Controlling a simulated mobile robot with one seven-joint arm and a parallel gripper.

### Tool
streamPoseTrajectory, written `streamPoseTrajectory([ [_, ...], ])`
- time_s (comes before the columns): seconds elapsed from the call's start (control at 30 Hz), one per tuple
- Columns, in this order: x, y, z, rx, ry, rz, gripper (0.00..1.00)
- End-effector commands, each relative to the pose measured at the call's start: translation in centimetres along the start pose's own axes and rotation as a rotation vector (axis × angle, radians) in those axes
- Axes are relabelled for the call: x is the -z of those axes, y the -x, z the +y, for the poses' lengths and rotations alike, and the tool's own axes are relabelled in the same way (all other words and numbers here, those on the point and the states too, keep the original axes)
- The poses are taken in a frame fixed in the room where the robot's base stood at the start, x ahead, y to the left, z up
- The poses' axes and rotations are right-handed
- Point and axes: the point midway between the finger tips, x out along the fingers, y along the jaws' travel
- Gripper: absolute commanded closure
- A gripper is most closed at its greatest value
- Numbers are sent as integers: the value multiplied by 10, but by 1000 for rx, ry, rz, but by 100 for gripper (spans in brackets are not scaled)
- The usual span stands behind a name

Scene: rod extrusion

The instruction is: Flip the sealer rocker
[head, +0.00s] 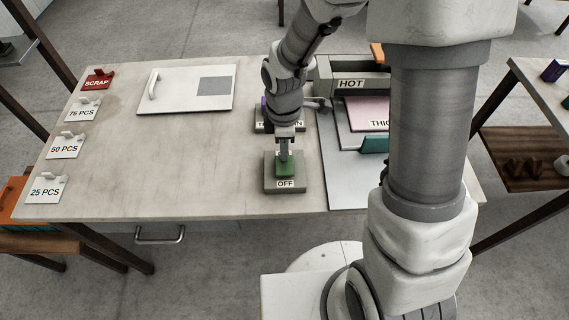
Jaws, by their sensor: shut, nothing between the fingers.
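The sealer rocker (285,171) is a green switch on a grey box (272,187) near the table's front edge. A label reading OFF is on the box's near face. My gripper (284,155) is shut and empty, pointing down at the rocker's far part. It looks to be touching or just above the rocker; I cannot tell which. The gripper and wrist hide the box's far label and part of the rocker's far end.
Behind it stands another labelled box (262,127), partly hidden by my arm. A machine marked HOT (352,84) is to the right. A white panel with a handle (184,90) lies at the back left. Signs, such as 25 PCS (46,189), line the left edge. The table's middle (170,160) is clear.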

Motion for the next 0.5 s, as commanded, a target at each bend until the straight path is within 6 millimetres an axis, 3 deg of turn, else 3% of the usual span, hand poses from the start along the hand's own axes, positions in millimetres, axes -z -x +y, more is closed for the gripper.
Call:
streamPoseTrajectory([
  [0.5,0,-1,0,1,0,0,100],
])
